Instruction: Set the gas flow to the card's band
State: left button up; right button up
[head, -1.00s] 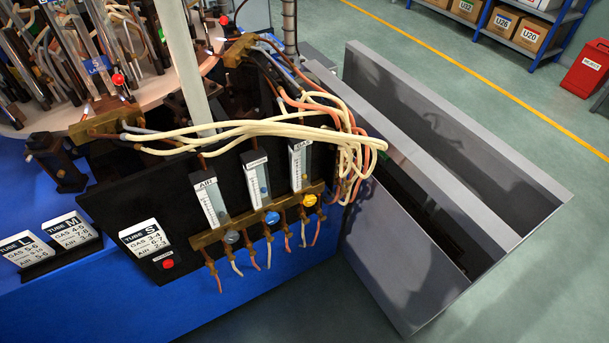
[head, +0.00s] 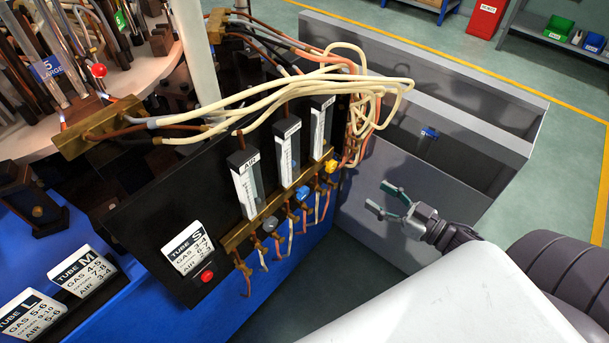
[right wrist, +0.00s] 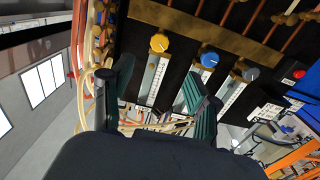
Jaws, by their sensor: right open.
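The black gas panel carries three upright flow tubes on a brass manifold. The rightmost flow tube (head: 321,130) stands above the yellow knob (head: 331,166); its scale is too small to read. The blue knob (head: 303,194) and grey knob (head: 270,224) sit under the other tubes. The TUBE S card (head: 188,247) on the panel reads GAS 3-4. My right gripper (head: 384,200) is open and empty, right of the yellow knob and apart from it. In the right wrist view the yellow knob (right wrist: 159,43) lies beyond the open fingers (right wrist: 156,80). My left gripper is out of view.
Cream and orange hoses (head: 365,95) loop over the panel's right side, near my right gripper. TUBE M (head: 84,270) and TUBE L (head: 32,316) cards stand at lower left. A red button (head: 207,276) is below the S card. A grey open bin (head: 455,125) stands behind the gripper.

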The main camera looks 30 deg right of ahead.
aim_at(334, 167)
jog(key=x, duration=1.2)
jog(key=shift+w+r, duration=0.15)
jog(key=shift+r, duration=0.05)
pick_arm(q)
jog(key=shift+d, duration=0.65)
pick_arm(e)
jog(key=shift+w+a, duration=0.3)
jog(key=shift+w, duration=0.3)
jog(key=c, duration=1.1)
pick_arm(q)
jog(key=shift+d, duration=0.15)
